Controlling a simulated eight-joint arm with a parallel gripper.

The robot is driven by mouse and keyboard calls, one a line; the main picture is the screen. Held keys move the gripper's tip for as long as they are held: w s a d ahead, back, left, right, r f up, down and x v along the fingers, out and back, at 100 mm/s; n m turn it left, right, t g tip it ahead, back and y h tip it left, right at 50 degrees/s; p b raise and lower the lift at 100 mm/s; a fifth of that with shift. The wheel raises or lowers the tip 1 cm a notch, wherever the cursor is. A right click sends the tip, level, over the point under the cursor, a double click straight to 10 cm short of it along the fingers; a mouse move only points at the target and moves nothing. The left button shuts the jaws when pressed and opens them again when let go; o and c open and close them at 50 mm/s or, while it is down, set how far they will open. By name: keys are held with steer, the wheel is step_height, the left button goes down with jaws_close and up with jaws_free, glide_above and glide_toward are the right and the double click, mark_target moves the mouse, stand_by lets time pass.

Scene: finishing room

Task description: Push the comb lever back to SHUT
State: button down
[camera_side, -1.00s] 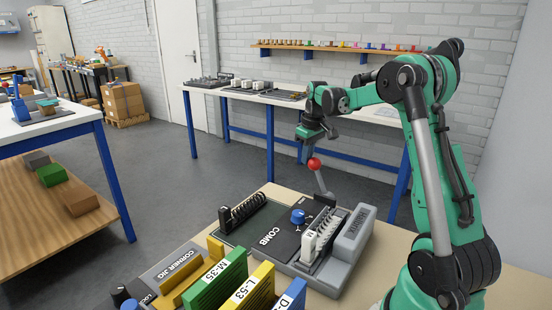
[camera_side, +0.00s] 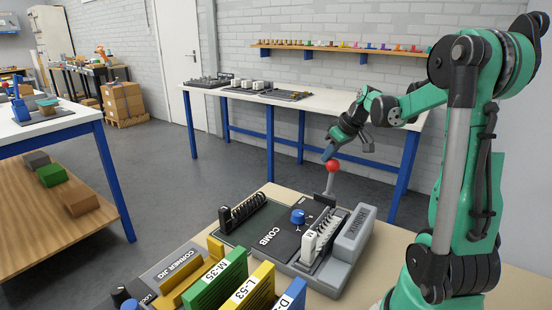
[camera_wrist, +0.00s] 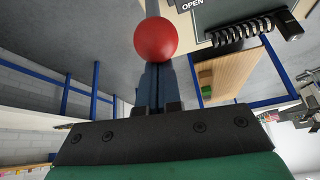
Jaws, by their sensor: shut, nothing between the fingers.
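The comb lever is a grey stem with a red ball knob (camera_side: 332,166), standing nearly upright at the back of the comb machine (camera_side: 268,238). My gripper (camera_side: 328,154) is shut and empty, its tips angled down at the knob's upper left. They look in contact with it or very close; I cannot tell which. In the wrist view the knob (camera_wrist: 156,38) sits just beyond my closed fingers (camera_wrist: 154,84). The word OPEN shows on the machine's panel (camera_wrist: 205,14) there; a SHUT mark is not visible.
A blue dial (camera_side: 298,216), a white-toothed comb block (camera_side: 318,238) and a grey housing (camera_side: 355,234) sit on the machine. A black comb coil (camera_side: 243,212) lies at its left. Coloured labelled blocks (camera_side: 222,280) stand in front. Space above the machine is clear.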

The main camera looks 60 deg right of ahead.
steer(key=s, duration=0.2)
steer(key=shift+s, duration=0.35)
steer(key=shift+s+f, duration=0.2)
steer(key=shift+s, duration=0.4)
steer(key=shift+s+f, duration=0.2)
steer(key=shift+s, duration=0.4)
steer(key=v, duration=0.5)
steer(key=shift+w+r, duration=0.1)
steer(key=shift+r, duration=0.3)
steer(key=shift+w+a, duration=0.1)
steer(key=w+a+f+n, duration=0.1)
steer(key=w+a+f, duration=0.1)
steer(key=a, duration=1.1)
steer(key=w+a+f+n+t, duration=0.1)
steer(key=w+a, duration=0.3)
steer(key=a, duration=0.9)
steer(key=shift+w+a+f+t+y, duration=0.2)
steer(key=shift+a+f+t+y, duration=0.1)
steer(key=shift+a+f+y, duration=0.1)
